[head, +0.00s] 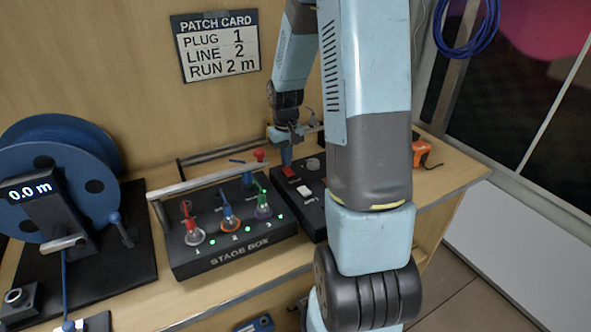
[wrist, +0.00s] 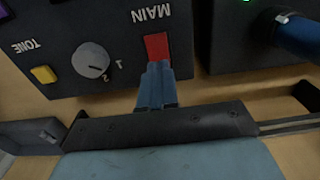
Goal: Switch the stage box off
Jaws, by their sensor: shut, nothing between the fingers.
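The stage box (head: 235,245) is a black box on the bench, with a red, a blue and a green plug in its front sockets and green lights lit. Beside it on the right is a black control box (head: 318,228). In the wrist view its labels are upside down, and a red switch (wrist: 157,46) is marked MAIN; it also shows in the head view (head: 289,171). My gripper (wrist: 157,68) is shut and empty, its blue fingertips at the switch's near edge. I cannot tell whether they touch. In the head view my gripper (head: 286,158) is just above the switch.
The control box also carries a knob (wrist: 90,60) and a yellow TONE button (wrist: 43,75). A rail (head: 200,180) runs over the stage box. A blue cable reel (head: 60,165) stands at left. An orange object (head: 424,152) lies at right. A patch card (head: 216,46) hangs behind.

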